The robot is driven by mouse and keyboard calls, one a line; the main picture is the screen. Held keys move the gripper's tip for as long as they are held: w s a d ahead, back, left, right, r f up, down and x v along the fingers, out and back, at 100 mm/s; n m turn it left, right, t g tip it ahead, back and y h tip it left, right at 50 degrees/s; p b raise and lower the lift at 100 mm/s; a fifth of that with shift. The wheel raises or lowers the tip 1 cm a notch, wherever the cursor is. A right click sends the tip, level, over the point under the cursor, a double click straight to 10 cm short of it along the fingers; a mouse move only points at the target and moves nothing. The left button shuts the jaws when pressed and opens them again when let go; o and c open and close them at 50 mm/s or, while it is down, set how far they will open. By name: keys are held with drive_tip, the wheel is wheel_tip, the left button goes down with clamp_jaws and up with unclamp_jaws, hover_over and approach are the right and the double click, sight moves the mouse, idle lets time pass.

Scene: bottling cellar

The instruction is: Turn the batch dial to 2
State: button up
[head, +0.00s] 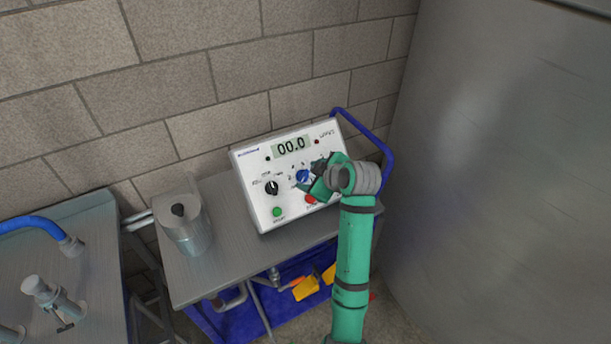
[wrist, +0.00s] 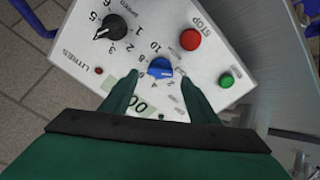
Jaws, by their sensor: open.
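A white control box (head: 250,181) stands on a metal table, its display reading 00.0. A blue dial (head: 302,176) sits mid-panel; the wrist view shows it (wrist: 161,68) inside a ring of even numbers up to 10. A black dial (wrist: 110,27) with numbers including 2, 3, 5 and 6 is at upper left in the wrist view; my gripper hides it in the head view. I cannot read which dial is labelled batch. My gripper (head: 318,179) is open over the panel, its fingertips (wrist: 159,79) on either side of the blue dial. Contact is unclear.
A red STOP button (wrist: 190,39) and a green button (wrist: 226,80) lie close to the dials. Another black knob (head: 272,187) is at the panel's left. A metal canister (head: 190,232) stands left of the box, and a blue rail (head: 385,155) runs at right.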

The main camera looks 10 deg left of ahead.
sight(305, 175)
drive_tip(key=shift+x, duration=1.7)
drive_tip(key=c, duration=1.1)
drive_tip(key=shift+o, duration=0.3)
drive_tip(key=shift+m, duration=0.3)
drive_tip(key=m, duration=0.4)
drive_tip(key=shift+w+d+m, duration=0.1)
drive_tip(key=shift+d+m, duration=0.05)
drive_tip(key=shift+m, duration=2.55)
